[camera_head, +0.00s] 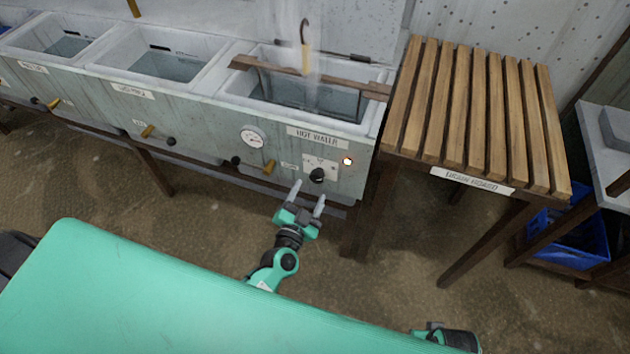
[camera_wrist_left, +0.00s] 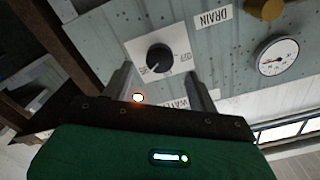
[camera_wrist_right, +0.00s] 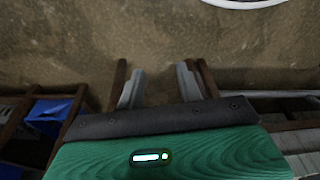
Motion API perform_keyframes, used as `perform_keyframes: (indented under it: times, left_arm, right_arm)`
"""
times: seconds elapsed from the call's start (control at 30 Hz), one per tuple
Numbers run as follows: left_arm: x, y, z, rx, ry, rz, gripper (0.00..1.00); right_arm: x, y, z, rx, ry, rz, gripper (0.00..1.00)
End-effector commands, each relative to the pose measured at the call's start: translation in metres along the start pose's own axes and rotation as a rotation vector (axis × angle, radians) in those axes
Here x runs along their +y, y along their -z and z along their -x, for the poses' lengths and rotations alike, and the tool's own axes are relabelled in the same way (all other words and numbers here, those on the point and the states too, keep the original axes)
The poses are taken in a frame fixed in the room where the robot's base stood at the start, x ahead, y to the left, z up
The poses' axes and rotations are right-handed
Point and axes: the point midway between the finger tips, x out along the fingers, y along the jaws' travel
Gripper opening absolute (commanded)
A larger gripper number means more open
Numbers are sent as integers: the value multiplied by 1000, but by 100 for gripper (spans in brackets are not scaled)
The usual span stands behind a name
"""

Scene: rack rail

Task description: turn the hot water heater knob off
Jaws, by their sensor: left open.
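The black heater knob (camera_head: 317,175) is on a white plate at the right end of the hot water tank's front (camera_head: 225,128). A lit orange light (camera_head: 347,161) is beside it. My left gripper (camera_head: 308,196) is open and empty, just in front of and below the knob. In the left wrist view the knob (camera_wrist_left: 160,58) lies beyond the gap between the spread fingers (camera_wrist_left: 158,85), with no visible contact. Its pointer is tilted, and the plate lettering is too small to read surely. My right gripper (camera_wrist_right: 160,86) is open and empty above the floor.
A dial gauge (camera_head: 253,137) and a brass drain valve (camera_head: 269,167) are left of the knob. A slatted drain board (camera_head: 475,110) stands to the right, with a blue crate (camera_head: 570,235) beyond its leg. The floor ahead of the tank is clear.

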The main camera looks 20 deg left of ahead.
Motion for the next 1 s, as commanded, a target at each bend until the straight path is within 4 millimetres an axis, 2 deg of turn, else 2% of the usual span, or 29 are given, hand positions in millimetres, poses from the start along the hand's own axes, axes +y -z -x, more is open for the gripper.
perform_keyframes:
  times: [0.1, 0.3, 0.5, 0.73, 0.93, 0.97, 1.0]
  left_arm:
    - [0, 0, -22, 1, 1, 1, 59]
    - [0, 0, -45, 1, 0, 0, 59]
    - [0, 0, -52, 0, -1, 0, 59]
    - [0, 0, -52, -1, -1, 0, 59]
    - [0, 0, -52, 0, 0, 0, 20]
    - [0, 0, -52, 0, 0, 0, 15]
    - [0, 0, -52, 0, 0, 0, 15]
  right_arm:
    - [0, 1, 2, 3, 0, 0, 36]
    - [1, 4, 6, 12, -1, 0, 36]
    - [1, 3, 7, 8, -2, 0, 36]
    - [1, 2, 7, 7, -1, 0, 36]
    - [1, 3, 7, 9, -1, 0, 36]
    - [1, 3, 7, 9, -1, 0, 36]
    - [1, 3, 7, 10, -1, 0, 36]
